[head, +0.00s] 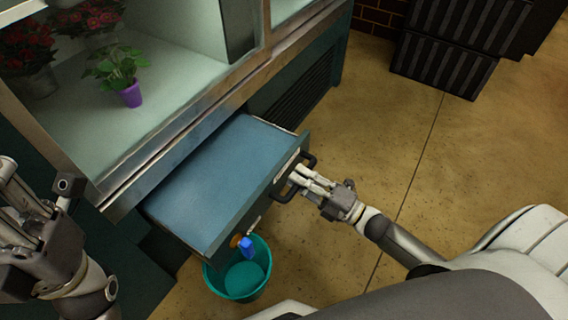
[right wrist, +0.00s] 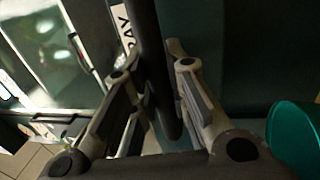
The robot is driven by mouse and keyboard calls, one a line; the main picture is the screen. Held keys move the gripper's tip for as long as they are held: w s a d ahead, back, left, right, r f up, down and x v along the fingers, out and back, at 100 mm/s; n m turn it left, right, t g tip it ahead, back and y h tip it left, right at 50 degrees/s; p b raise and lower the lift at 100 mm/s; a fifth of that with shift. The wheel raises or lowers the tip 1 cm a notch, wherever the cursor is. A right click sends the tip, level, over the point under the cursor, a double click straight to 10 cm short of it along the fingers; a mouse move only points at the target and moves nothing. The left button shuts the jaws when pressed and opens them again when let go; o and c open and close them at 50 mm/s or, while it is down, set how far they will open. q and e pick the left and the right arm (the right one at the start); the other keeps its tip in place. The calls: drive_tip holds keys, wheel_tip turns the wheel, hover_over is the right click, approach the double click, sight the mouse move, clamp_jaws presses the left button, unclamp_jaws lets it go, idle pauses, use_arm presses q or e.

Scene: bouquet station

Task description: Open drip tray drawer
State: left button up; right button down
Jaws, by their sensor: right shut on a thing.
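The drip tray drawer (head: 215,180) sticks out from under the glass-fronted flower cabinet, and its flat blue-grey top shows. A black bar handle (head: 308,161) is on its front face. My right gripper (head: 300,183) is shut on that handle. In the right wrist view the dark handle (right wrist: 155,70) runs between the two fingers, beside a white label (right wrist: 123,28). My left gripper (head: 28,215) is at the left edge of the head view, apart from the drawer; its finger gap is unclear.
A teal bucket (head: 240,280) stands on the floor under the drawer's front, below a blue tap (head: 246,246). A plant in a purple pot (head: 131,94) and red flowers are inside the cabinet. Dark crates (head: 445,62) stand at the back right. The floor right of the drawer is clear.

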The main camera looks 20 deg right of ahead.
drive_tip(key=shift+s+d, duration=0.4)
drive_tip(key=shift+s, duration=0.2)
drive_tip(key=c, duration=1.4)
unclamp_jaws()
drive_tip(key=v, duration=1.2)
